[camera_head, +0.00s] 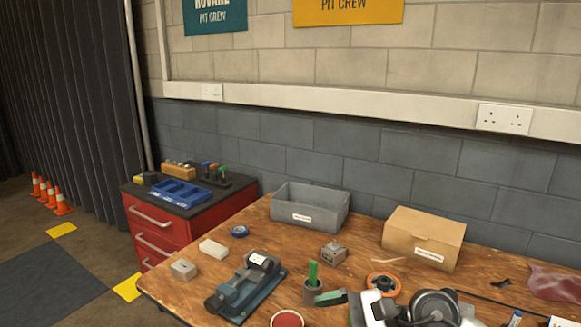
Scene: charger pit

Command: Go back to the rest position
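A white, grey and black mechanism with a round dark joint shows at the bottom right of the head view, over the front of the wooden workbench (190,287). It looks like part of my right arm. Its fingers cannot be made out clearly, and I cannot tell whether they are open or shut. A green-tipped piece (330,298) lies just left of it, beside a grey cup (312,293) with an upright green item (313,273). My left gripper is not in view.
On the bench are a blue-grey vise (236,295) clamping a dark labelled part, a grey bin (310,205), a cardboard box (424,234), an orange ring (383,284), blue tape (240,231) and small blocks. A red drawer cabinet (155,218) and cones (52,195) stand left.

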